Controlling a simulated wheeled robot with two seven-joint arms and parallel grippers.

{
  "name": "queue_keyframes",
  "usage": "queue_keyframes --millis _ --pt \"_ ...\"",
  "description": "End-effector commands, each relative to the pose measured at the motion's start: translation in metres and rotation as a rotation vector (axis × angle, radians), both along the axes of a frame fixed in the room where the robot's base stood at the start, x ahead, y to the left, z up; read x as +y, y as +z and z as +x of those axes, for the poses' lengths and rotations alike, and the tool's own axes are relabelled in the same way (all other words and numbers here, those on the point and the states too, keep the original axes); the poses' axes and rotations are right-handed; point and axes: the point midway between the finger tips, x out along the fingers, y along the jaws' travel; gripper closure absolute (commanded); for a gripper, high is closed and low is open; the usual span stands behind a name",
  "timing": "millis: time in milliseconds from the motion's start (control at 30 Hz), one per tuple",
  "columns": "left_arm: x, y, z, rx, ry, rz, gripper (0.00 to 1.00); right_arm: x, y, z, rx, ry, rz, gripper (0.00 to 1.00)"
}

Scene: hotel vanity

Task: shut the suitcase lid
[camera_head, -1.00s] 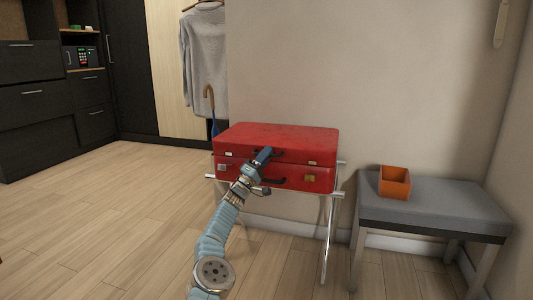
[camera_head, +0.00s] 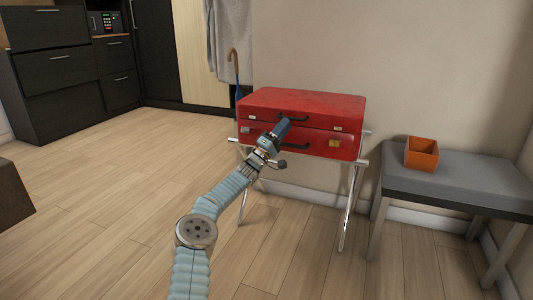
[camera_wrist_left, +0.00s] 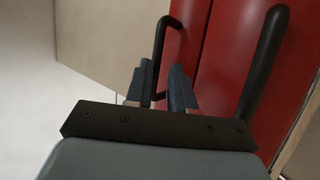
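The red suitcase (camera_head: 312,104) sits on a metal folding rack. Its lid lies down over the base, with a narrow dark seam along the front; I cannot tell whether it is fully closed. The lid carries a dark handle (camera_head: 293,119), and the base has another. My left gripper (camera_head: 284,124) is at the suitcase's front, by the lid handle. In the left wrist view its two fingers (camera_wrist_left: 160,78) stand apart, with the thin handle (camera_wrist_left: 160,50) showing between or just beyond them. Contact is unclear. The base handle (camera_wrist_left: 265,65) is to the right there. My right gripper is out of view.
The rack's chrome legs (camera_head: 349,210) stand under the suitcase. A grey bench (camera_head: 460,180) with an orange box (camera_head: 421,154) is to the right. A blue umbrella (camera_head: 235,70) stands behind left. The wooden floor at left is open, apart from a dark block (camera_head: 14,194).

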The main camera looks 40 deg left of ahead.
Motion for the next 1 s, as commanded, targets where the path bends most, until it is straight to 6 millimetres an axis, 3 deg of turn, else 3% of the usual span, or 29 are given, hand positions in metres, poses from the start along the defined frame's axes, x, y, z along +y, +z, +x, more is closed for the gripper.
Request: queue_keyframes --millis 300,467,1000 --pt "0.015 -0.04 -0.055 0.0 0.0 0.0 0.77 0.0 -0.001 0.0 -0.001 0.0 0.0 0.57" --pt "0.019 -0.054 -0.073 -0.003 -0.001 0.001 0.77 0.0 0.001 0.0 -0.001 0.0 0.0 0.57" --pt "0.02 -0.06 -0.08 -0.004 -0.002 0.002 0.77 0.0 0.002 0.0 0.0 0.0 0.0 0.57"
